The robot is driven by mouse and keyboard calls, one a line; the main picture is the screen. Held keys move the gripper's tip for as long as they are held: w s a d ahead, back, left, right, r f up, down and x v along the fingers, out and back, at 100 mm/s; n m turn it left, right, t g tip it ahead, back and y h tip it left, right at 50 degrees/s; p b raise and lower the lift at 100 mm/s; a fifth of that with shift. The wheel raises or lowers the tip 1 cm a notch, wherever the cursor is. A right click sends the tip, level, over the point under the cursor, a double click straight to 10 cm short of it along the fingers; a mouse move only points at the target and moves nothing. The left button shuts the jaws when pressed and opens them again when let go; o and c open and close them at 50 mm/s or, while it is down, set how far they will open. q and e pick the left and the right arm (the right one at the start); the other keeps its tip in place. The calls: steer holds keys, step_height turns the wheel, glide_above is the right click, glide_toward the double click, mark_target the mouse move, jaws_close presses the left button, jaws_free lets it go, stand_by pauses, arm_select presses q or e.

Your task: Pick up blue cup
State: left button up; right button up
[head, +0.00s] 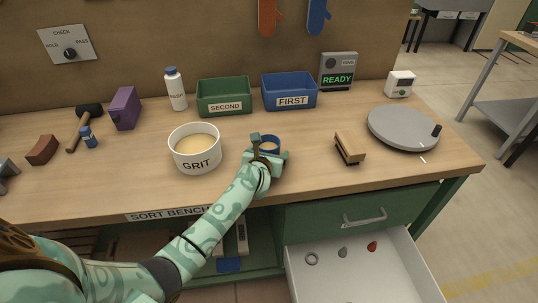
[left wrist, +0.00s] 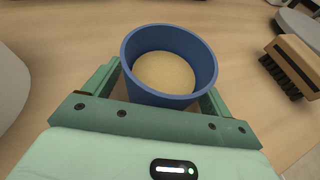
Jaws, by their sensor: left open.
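The blue cup (head: 270,142) stands upright on the bench, right of the GRIT tub. My left gripper (head: 267,152) hides its near side in the head view. In the left wrist view the blue cup (left wrist: 157,96) has tan stuff or a tan bottom inside. It sits between the two green fingers of my left gripper (left wrist: 160,88), which are open, one on each side. Whether the fingers touch the cup wall is not clear. My right gripper is in neither view.
The white GRIT tub (head: 197,160) stands close left of the cup. A wooden brush (head: 349,147) and a grey turntable (head: 403,128) are to the right. Green SECOND (head: 224,107) and blue FIRST (head: 290,101) bins stand behind. An open drawer (head: 360,275) juts out below.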

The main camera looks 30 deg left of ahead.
arm_select(q)
steer(key=c, duration=1.2)
steer(key=shift+r, duration=0.1)
